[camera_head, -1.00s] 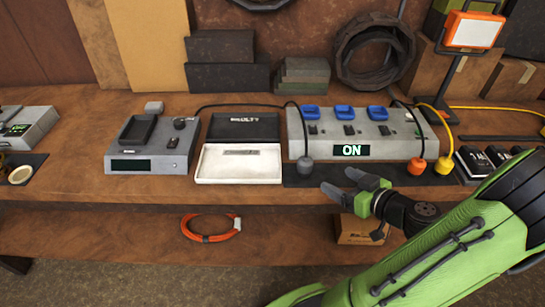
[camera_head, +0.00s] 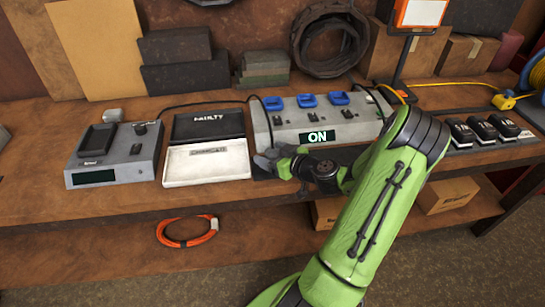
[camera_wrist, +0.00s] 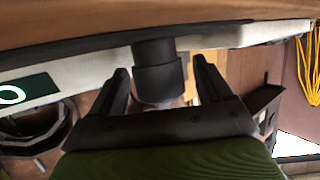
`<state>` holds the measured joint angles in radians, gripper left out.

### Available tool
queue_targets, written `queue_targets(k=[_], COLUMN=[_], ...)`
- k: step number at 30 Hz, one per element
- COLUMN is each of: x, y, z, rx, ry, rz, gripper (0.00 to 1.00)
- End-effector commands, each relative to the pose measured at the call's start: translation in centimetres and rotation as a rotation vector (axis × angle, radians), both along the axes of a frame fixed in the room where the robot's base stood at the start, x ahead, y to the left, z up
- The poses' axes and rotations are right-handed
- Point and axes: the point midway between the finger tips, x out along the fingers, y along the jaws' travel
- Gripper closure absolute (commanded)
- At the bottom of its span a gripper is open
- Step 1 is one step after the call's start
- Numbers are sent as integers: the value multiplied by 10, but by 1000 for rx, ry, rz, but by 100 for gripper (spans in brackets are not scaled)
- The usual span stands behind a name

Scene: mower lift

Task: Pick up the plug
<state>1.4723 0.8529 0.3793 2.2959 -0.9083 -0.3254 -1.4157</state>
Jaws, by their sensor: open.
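A dark grey cylindrical plug (camera_wrist: 158,78) shows in the wrist view between the two fingers of my gripper (camera_wrist: 161,68). The fingers stand apart, with a visible gap on each side of it.
A white tray with an open dark lid (camera_head: 207,167) and a grey tester (camera_head: 113,156) stand left of the power strip. Several black batteries (camera_head: 486,130) lie to the right. A work lamp (camera_head: 420,14) stands behind. An orange cable coil (camera_head: 187,232) lies on the shelf below.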

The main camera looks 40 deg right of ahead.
Motion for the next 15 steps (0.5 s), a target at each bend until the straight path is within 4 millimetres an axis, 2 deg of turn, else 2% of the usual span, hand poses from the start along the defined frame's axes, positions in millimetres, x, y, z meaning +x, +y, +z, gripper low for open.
queue_targets(k=[3,12,14,15], x=[0,-1,-1,-1], y=[0,0,0,0], z=[0,0,0,0], rx=[0,0,0,0], ry=[0,1,1,0], rz=[0,0,0,0], gripper=[23,69,78,80])
